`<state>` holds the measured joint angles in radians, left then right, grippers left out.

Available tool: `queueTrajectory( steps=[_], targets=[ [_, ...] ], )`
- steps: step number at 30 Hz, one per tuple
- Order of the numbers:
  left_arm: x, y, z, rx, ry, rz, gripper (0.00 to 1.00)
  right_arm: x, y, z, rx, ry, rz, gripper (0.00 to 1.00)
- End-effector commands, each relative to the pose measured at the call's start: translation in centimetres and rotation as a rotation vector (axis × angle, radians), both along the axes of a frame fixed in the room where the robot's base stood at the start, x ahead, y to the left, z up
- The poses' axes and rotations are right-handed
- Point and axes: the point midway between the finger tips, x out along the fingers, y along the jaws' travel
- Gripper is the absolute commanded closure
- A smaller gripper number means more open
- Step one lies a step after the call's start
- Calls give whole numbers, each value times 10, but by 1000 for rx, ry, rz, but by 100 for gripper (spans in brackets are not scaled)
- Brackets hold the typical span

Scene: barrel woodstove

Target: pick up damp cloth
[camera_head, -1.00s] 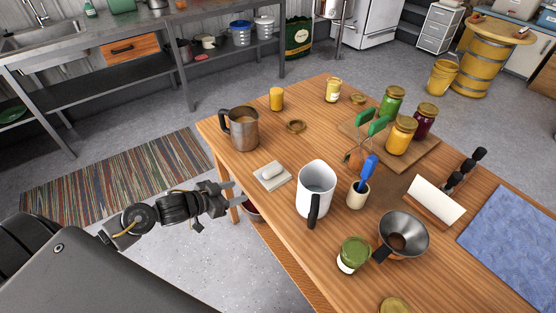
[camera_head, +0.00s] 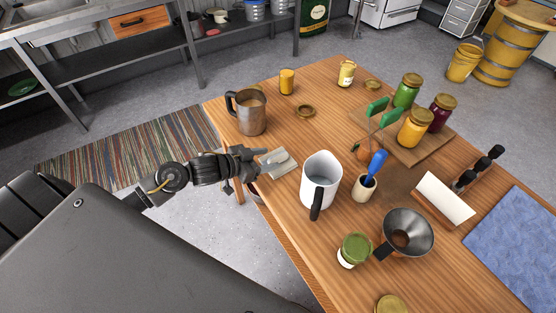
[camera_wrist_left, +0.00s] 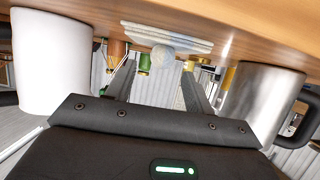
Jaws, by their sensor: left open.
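The damp cloth (camera_head: 281,163) looks like a small pale grey folded pad with a whitish lump on top. It lies on the wooden table (camera_head: 330,259) near its left edge, between the metal mug and the white pitcher. My left gripper (camera_head: 262,163) is open at the table edge, its fingertips right by the cloth's left side. In the wrist view the cloth (camera_wrist_left: 178,38) shows ahead of and between the spread fingers (camera_wrist_left: 158,82), and nothing is gripped. Whether a finger touches it I cannot tell. My right gripper is not in view.
A metal mug (camera_head: 251,115) stands behind the cloth and a white pitcher (camera_head: 320,180) to its right. A brass lid (camera_head: 305,111) lies behind.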

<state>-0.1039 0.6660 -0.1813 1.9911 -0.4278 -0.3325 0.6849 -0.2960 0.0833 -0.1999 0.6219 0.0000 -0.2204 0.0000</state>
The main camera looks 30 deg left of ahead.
Motion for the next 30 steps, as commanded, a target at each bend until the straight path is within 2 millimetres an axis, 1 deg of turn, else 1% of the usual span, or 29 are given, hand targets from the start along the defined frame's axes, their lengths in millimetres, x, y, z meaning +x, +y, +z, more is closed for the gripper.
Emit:
queueTrajectory(
  steps=[5,9,12,18,19,27,30],
  targets=[
    [21,-14,-6,-5,0,3,47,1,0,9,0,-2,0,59],
    [35,-21,-15,-4,0,2,47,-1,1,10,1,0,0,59],
    [39,-24,-17,-1,-1,1,47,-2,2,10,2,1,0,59],
    [39,-24,-18,0,-1,1,47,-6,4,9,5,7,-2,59],
    [39,-24,-18,0,-1,1,49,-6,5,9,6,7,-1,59],
    [39,-24,-18,-1,-1,1,84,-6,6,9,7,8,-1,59],
    [39,-24,-18,-1,-1,1,95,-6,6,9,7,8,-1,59]
  ],
)
